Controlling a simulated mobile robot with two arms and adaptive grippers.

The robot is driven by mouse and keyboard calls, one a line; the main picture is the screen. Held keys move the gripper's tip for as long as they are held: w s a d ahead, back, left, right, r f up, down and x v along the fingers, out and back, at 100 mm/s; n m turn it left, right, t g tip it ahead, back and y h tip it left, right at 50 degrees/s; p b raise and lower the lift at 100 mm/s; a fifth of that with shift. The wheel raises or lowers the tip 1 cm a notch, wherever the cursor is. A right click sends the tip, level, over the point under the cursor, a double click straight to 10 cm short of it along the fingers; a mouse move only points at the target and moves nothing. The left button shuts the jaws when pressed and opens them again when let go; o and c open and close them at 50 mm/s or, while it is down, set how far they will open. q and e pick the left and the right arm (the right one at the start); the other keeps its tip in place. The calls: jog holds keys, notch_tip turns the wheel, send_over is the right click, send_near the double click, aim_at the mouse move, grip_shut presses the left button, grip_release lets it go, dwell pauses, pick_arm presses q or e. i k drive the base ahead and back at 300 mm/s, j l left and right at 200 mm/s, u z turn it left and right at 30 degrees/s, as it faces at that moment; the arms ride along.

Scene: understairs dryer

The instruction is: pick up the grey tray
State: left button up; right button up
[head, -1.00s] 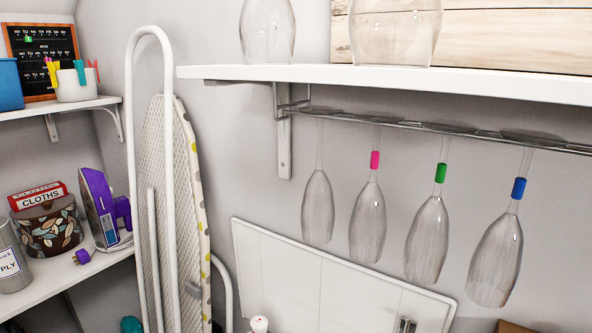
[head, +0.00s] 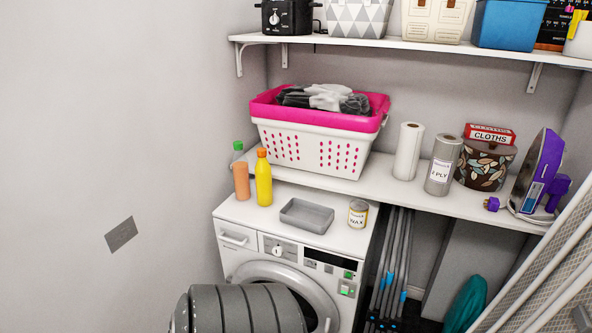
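The grey tray (head: 306,215) is a shallow, rectangular, empty-looking tray. It lies flat on top of the white front-loading machine (head: 272,217), towards the back middle. A small tin labelled WAX (head: 358,213) stands just to its right. A yellow bottle (head: 263,178) and an orange bottle with a green cap (head: 240,178) stand to its left, further back. Neither of my grippers shows in the head view, so I cannot see whether they are open or shut.
A pink-and-white laundry basket (head: 318,140), paper rolls (head: 408,151) and a purple iron (head: 540,175) stand on the shelf behind. A dark grey ribbed object (head: 240,310) covers part of the machine's front. The machine top before the tray is clear.

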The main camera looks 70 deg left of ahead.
aim_at(310, 216)
jog(key=k+l+u, duration=0.1)
jog(key=u, duration=2.05)
